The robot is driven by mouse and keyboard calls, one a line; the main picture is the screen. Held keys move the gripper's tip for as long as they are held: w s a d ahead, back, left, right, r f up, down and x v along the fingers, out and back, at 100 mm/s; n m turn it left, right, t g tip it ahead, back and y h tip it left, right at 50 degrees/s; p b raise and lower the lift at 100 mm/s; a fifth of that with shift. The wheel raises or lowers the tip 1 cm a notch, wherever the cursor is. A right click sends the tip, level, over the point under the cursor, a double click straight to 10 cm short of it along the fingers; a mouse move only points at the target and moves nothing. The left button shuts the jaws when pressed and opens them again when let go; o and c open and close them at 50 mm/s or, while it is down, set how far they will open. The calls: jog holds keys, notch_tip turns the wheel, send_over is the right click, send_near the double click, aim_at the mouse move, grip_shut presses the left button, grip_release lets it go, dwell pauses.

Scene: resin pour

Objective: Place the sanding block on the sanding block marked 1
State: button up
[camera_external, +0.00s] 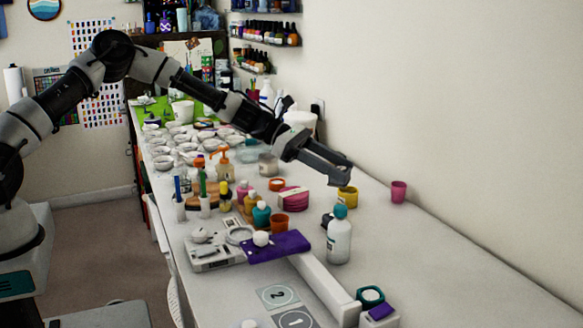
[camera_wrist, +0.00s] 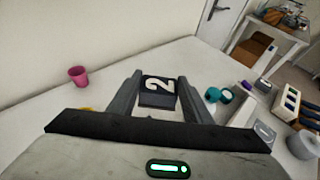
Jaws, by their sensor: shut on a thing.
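My gripper (camera_external: 345,172) is raised over the far right part of the workbench, near the yellow cup. In the wrist view, my gripper (camera_wrist: 158,88) is shut on a dark sanding block (camera_wrist: 158,100) with a white 2 on its face. The block is hard to make out in the external view. A flat card with a circled 1 (camera_external: 296,320) lies at the bench's near edge, partly cut off by the frame. A card with a circled 2 (camera_external: 278,296) lies just behind it. I cannot clearly identify a sanding block marked 1.
A white bottle with a teal cap (camera_external: 339,240) stands below my gripper. A long white bar (camera_external: 322,285), a teal ring (camera_external: 370,297) and a purple-topped block (camera_external: 381,312) are nearer. A pink cup (camera_external: 398,191) stands by the wall. Bench at right is clear.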

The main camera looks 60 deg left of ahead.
jog(key=f, duration=0.2)
jog(key=a+f, duration=0.1)
jog(key=f, duration=0.2)
jog(key=shift+w+a+f, duration=0.2)
jog(key=shift+a+f, duration=0.05)
jog(key=shift+f, duration=2.25)
jog(key=o, duration=1.1)
jog(key=shift+f, duration=0.1)
jog(key=shift+c, duration=0.2)
